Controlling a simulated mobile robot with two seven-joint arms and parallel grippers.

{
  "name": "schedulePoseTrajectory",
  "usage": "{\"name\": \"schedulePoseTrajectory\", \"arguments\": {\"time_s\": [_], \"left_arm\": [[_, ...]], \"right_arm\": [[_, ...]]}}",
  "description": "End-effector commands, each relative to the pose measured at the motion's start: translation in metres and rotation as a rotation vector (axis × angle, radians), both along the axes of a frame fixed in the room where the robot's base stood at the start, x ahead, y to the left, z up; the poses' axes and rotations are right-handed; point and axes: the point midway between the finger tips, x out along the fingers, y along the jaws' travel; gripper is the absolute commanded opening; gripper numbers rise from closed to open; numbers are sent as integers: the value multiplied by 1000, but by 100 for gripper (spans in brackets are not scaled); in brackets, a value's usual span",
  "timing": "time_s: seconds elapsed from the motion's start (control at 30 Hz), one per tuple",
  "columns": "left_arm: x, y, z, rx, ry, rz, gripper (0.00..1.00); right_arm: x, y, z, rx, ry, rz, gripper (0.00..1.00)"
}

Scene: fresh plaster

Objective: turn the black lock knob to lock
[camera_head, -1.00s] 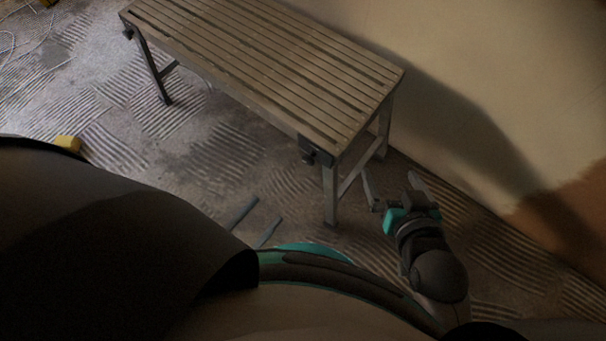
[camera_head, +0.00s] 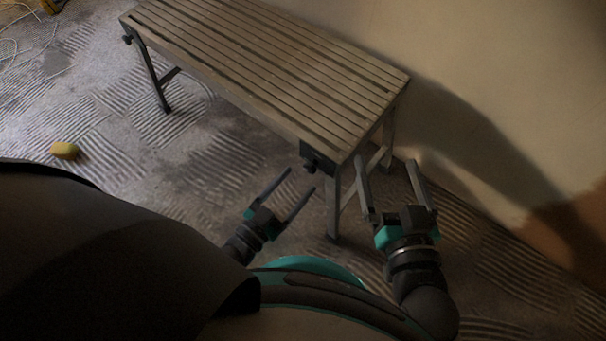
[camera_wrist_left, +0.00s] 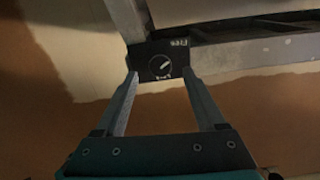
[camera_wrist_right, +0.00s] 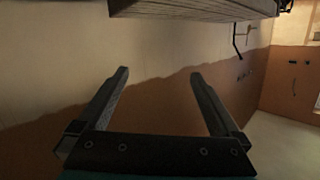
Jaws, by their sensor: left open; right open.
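The black lock knob (camera_head: 311,166) sits on a dark block at the near right corner of the slatted bench (camera_head: 270,60). In the left wrist view the round knob (camera_wrist_left: 160,67) is on a black plate, its white pointer line slanting to the upper right. Small lettering shows above right of it and below it; I cannot read it surely. My left gripper (camera_head: 301,180) is open and empty, pointing at the knob; in the left wrist view its fingertips (camera_wrist_left: 160,74) appear either side of the plate, apart from the knob. My right gripper (camera_head: 386,161) is open and empty beside the bench's right leg.
A similar dark knob (camera_head: 127,39) is at the bench's far left end. A plastered wall (camera_head: 510,90) stands behind and right of the bench. A yellow block (camera_head: 65,150) lies on the ridged floor at left. A pale cable (camera_head: 12,42) lies upper left.

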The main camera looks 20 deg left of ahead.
Motion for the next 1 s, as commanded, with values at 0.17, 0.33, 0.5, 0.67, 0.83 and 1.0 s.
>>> {"name": "schedulePoseTrajectory", "arguments": {"time_s": [0.17, 0.33, 0.5, 0.67, 0.83, 1.0], "left_arm": [[19, -6, 0, -1, -2, 1, 72], [28, -10, 0, 0, -1, 0, 72], [31, -11, 0, -1, -1, 1, 72], [31, -11, 0, 0, 0, 0, 72], [31, -11, 0, 0, 0, 0, 59], [30, -11, 0, 0, 0, 1, 40]], "right_arm": [[-5, 4, 4, 46, -66, -3, 100], [-7, 6, 8, 73, -108, -6, 100], [-8, 7, 10, 83, -122, -8, 100], [-8, 7, 10, 83, -123, -8, 100], [-8, 7, 10, 83, -123, -8, 100], [-8, 7, 10, 83, -122, -8, 100]]}}
